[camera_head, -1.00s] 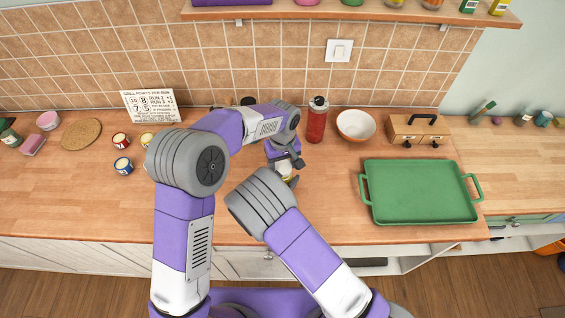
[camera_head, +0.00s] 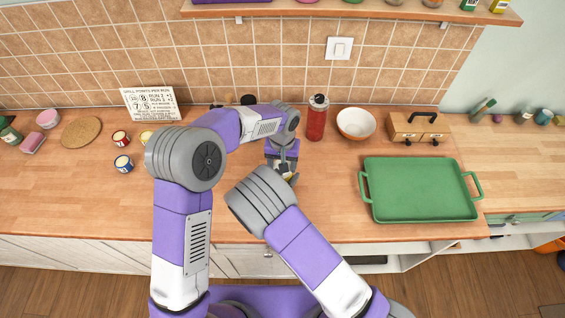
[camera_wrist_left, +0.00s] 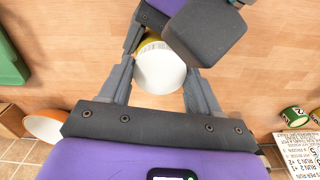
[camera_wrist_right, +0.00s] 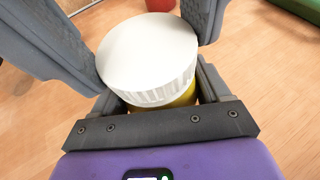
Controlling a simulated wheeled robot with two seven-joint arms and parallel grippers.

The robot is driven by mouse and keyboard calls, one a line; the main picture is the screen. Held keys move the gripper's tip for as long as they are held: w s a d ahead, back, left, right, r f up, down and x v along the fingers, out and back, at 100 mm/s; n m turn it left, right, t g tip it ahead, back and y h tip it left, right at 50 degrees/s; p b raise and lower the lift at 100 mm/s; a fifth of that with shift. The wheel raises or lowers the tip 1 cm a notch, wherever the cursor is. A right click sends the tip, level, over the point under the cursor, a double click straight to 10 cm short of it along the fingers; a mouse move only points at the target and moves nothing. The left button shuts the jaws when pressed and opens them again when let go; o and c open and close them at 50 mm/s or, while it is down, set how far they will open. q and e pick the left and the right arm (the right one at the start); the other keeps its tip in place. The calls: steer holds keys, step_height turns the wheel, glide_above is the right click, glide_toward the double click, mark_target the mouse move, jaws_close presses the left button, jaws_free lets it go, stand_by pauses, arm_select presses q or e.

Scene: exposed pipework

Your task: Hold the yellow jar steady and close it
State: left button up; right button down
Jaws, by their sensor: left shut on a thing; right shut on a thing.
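The yellow jar (camera_wrist_right: 180,97) stands in the right wrist view below a wide white lid (camera_wrist_right: 148,48). The lid lies over the jar's mouth; I cannot tell whether it is screwed down. My left gripper (camera_wrist_left: 162,62) comes from above, its fingers shut on either side of the lid (camera_wrist_left: 160,70). My right gripper (camera_wrist_right: 160,92) is shut on the yellow body below the lid; its fingertips are mostly hidden behind the jar. A bit of yellow shows past the lid in the left wrist view. In the head view the left gripper (camera_head: 283,165) hides most of the jar.
A red bottle (camera_head: 316,120) and a white bowl (camera_head: 356,124) stand behind, to the right. A green tray (camera_head: 418,190) lies on the right of the counter. Small cans (camera_head: 123,165), a cork mat (camera_head: 81,133) and a sign (camera_head: 150,103) are on the left. The front counter is clear.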

arm_select(q)
steer(key=m, duration=1.1)
steer(key=shift+a, duration=0.1)
steer(key=o, duration=1)
steer(key=shift+r, duration=0.1)
steer(key=shift+r, duration=2.15)
